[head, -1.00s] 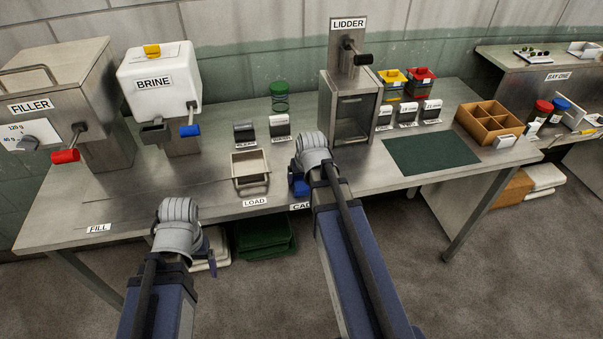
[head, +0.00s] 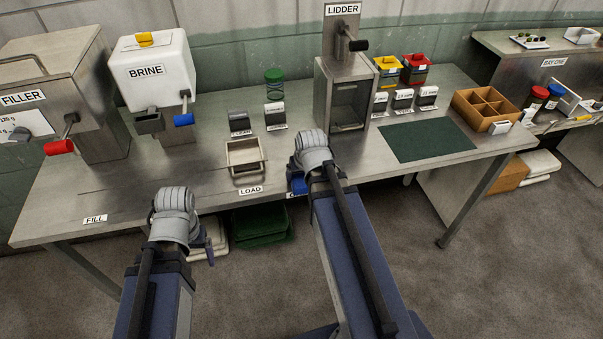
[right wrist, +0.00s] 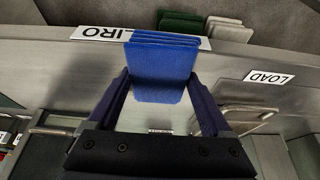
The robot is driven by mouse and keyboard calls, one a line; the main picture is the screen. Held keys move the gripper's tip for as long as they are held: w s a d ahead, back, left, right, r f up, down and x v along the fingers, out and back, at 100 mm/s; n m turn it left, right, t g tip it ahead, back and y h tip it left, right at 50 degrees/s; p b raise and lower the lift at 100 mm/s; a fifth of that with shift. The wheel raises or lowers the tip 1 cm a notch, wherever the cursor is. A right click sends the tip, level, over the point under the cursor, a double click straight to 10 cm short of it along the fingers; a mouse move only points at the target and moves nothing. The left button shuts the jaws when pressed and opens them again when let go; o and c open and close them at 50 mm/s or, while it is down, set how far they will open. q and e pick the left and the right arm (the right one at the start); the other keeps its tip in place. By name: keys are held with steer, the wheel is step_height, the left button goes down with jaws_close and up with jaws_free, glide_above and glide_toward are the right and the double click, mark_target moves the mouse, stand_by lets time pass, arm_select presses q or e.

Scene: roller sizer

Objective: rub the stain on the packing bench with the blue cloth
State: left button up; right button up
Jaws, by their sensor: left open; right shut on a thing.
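The blue cloth (right wrist: 163,62) is a folded pad between the two fingers of my right gripper (right wrist: 160,85), which is shut on it. In the head view the cloth (head: 297,184) shows as a small blue patch beside my right wrist, at the front edge of the steel bench (head: 330,176). I cannot tell whether it touches the bench. My left gripper (head: 208,240) is open, in front of the bench's front edge and mostly hidden by its wrist. I cannot make out a stain in either view.
A metal tray (head: 245,157) sits above the LOAD label (head: 250,190). The filler (head: 60,100), brine tank (head: 155,72) and lidder (head: 343,95) stand along the back. A dark green mat (head: 428,141) and a wooden divided box (head: 485,108) lie to the right. Another bench (head: 500,50) stands far right.

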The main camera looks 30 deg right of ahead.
steer(key=shift+w+d+f, duration=0.1)
steer(key=shift+w+d, duration=0.1)
steer(key=shift+w, duration=0.75)
steer(key=shift+w+d, duration=0.2)
steer(key=shift+w, duration=0.7)
steer(key=shift+w+d, duration=0.25)
steer(key=shift+w, duration=0.75)
steer(key=shift+w+d, duration=0.2)
steer(key=shift+w, duration=0.75)
steer(key=shift+s, duration=0.1)
steer(key=shift+s+d, duration=0.3)
steer(key=shift+d, duration=0.6)
steer(key=shift+s+a, duration=0.2)
steer(key=shift+s, duration=1)
steer(key=shift+s+a, duration=0.2)
steer(key=shift+s, duration=0.5)
